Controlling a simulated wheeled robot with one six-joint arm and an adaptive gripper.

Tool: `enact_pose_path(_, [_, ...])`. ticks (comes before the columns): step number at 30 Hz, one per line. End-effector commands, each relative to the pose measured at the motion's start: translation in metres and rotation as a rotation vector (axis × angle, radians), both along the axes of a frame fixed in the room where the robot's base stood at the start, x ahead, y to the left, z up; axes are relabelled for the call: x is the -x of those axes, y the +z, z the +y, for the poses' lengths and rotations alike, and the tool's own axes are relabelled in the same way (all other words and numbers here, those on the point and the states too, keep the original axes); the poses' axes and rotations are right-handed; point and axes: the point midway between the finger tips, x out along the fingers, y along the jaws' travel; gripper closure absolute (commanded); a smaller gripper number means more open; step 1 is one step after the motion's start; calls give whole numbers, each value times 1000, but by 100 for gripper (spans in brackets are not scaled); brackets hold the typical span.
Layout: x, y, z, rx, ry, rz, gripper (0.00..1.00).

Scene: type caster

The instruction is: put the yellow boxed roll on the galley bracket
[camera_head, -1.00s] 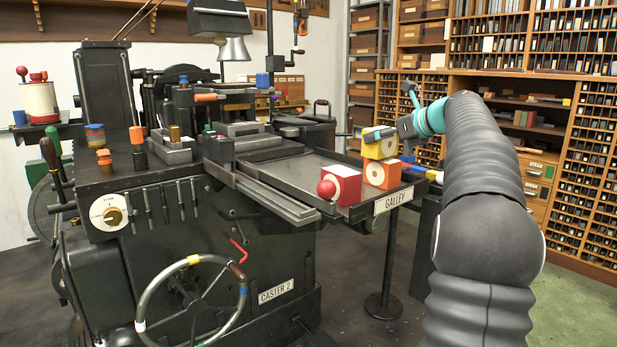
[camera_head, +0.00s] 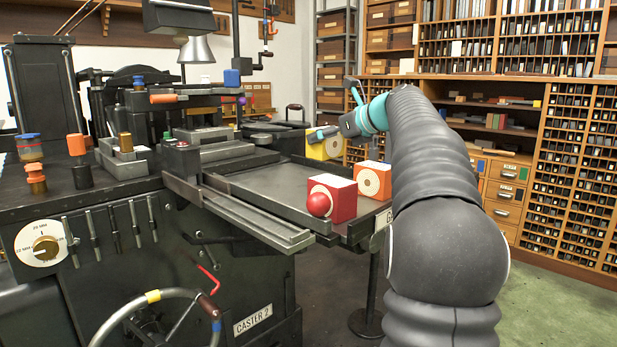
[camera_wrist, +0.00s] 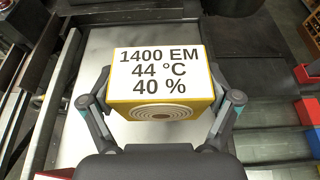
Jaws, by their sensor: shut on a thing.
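The yellow boxed roll (camera_head: 332,148) is a yellow box with a white face bearing a ring mark. In the wrist view its white label (camera_wrist: 158,72) reads "1400 EM 44 °C 40 %". My gripper (camera_head: 322,135) is shut on it, with one finger on each side in the wrist view. The galley bracket (camera_head: 268,188) is a dark, flat tray with raised edges, beside the caster. The box is over its far right part; a grey plate shows below it in the wrist view. I cannot tell whether it touches the surface. The galley's sign is mostly hidden behind my arm.
The tray's middle is bare. The caster (camera_head: 100,210) fills the left; type cabinets stand behind.

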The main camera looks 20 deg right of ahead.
Motion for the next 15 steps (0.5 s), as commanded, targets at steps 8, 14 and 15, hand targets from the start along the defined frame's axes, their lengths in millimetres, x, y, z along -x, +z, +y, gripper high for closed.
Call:
enact_pose_path(8, [-2, -27, 43, 0, -2, -1, 55])
enact_pose_path(14, [-3, -34, 48, 0, -4, 0, 55])
enact_pose_path(15, [-3, -38, 48, 0, -4, 0, 55])
